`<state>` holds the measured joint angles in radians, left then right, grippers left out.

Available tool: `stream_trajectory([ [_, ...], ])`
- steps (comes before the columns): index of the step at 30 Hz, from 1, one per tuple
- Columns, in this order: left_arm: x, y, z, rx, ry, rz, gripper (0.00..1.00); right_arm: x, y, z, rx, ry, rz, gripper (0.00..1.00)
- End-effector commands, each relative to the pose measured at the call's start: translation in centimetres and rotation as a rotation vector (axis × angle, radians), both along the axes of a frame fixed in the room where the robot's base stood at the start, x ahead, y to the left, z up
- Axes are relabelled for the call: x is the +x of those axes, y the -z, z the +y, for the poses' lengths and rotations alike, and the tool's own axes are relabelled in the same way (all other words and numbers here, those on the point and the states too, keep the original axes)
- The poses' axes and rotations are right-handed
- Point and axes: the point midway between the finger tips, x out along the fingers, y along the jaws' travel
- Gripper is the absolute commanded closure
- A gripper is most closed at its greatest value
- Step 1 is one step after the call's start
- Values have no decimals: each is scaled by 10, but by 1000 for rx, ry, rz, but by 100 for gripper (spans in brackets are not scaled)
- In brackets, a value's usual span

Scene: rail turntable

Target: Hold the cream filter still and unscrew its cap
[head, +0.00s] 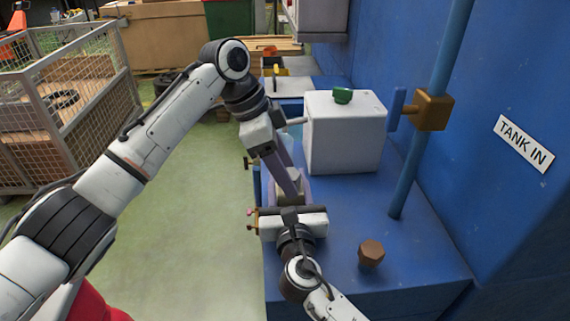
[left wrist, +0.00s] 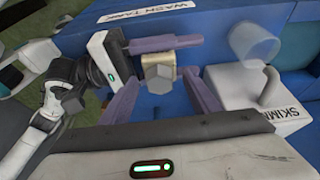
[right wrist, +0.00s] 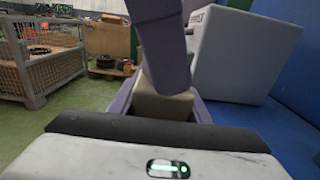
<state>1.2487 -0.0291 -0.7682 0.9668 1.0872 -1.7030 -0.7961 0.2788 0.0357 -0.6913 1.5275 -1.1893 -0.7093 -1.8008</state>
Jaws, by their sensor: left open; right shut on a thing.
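The cream filter (left wrist: 157,60) shows in the left wrist view, with a grey six-sided cap (left wrist: 160,79) on its near end. My right gripper (right wrist: 161,104) is shut on the filter's body (right wrist: 163,108), one finger along each side. My left gripper (left wrist: 162,98) is open. In the left wrist view its two purple fingers stand apart, left and right of the cap. I cannot tell how far the tips are from it. In the head view the left gripper (head: 290,184) points down over the filter, and the arms hide much of it. In the right wrist view a left finger crosses in front.
A white box (head: 345,135) with a green knob (head: 342,95) stands close by on the blue bench. A brown knob (head: 371,253) is at the front. A blue pipe (head: 410,170) carries a brass valve (head: 433,110). A mesh crate (head: 90,120) stands left across open floor.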

Motion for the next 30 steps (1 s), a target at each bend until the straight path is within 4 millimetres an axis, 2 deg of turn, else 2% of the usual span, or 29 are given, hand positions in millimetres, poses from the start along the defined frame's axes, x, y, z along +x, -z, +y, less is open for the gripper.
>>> stream_trajectory([
  [5, 0, 0, 0, 0, 0, -1, 45, 0, 0, 0, 0, 0, 0, 97],
  [13, 0, 0, 0, 0, -1, -1, 91, 0, 0, 0, 0, 0, 0, 97],
  [15, 1, -1, 0, 0, -1, -2, 95, 0, 0, 0, 0, 0, 0, 97],
  [20, 0, 0, 0, 0, -68, -4, 96, 0, 0, 0, -1, -1, -1, 97],
  [30, -3, -1, -1, -1, -469, -5, 96, -1, 0, 1, -4, -2, -1, 97],
])
